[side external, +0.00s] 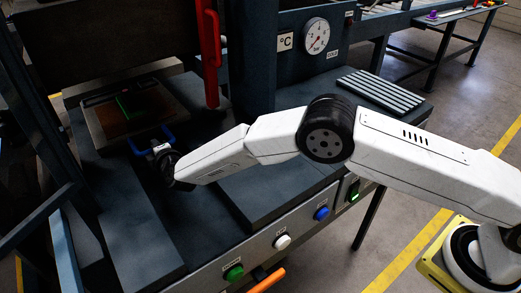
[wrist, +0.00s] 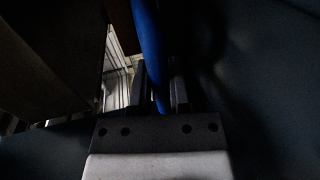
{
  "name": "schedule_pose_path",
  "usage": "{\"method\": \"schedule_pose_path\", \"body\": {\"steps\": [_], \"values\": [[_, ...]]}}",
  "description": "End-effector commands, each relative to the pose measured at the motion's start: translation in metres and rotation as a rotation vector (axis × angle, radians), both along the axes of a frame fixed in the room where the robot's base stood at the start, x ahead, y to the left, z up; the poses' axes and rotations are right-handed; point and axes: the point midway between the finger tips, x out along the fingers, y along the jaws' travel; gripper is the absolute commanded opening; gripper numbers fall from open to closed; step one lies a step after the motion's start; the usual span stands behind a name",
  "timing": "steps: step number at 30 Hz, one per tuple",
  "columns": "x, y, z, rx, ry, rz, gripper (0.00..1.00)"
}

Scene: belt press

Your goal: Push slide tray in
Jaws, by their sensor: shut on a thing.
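The slide tray (side external: 107,130) is a flat plate with a brown surface and a green-outlined piece on it, at the left in the side view, partly under the press. A blue handle (side external: 140,140) is on its near edge. My gripper (side external: 162,150) is at this handle, shut on it. In the wrist view the blue handle (wrist: 146,45) runs down between the two fingers of my gripper (wrist: 158,92). The wrist view is dark, and the tray's far end is hidden under the press in the side view.
A red lever (side external: 211,55) stands right of the tray. A gauge (side external: 316,36) is on the press frame. Green (side external: 234,273), white (side external: 282,241) and blue (side external: 321,213) buttons line the front panel. An orange handle (side external: 268,280) sticks out below. Dark bench top lies in front of the tray.

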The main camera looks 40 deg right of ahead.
Motion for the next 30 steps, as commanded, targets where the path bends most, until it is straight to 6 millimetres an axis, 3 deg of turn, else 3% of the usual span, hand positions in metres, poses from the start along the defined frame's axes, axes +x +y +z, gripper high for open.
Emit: {"method": "schedule_pose_path", "body": {"steps": [4, 5, 8, 22, 30], "values": [[-0.001, 0.002, 0.0, -0.001, 0.002, 0.006, 0.0], [-0.001, 0.002, 0.0, -0.001, 0.002, 0.006, 0.26], [-0.001, 0.002, 0.0, -0.001, 0.002, 0.005, 0.57], [-0.002, 0.001, 0.0, -0.001, 0.001, 0.001, 0.57], [-0.014, 0.001, 0.003, -0.002, 0.002, 0.002, 0.57]]}}
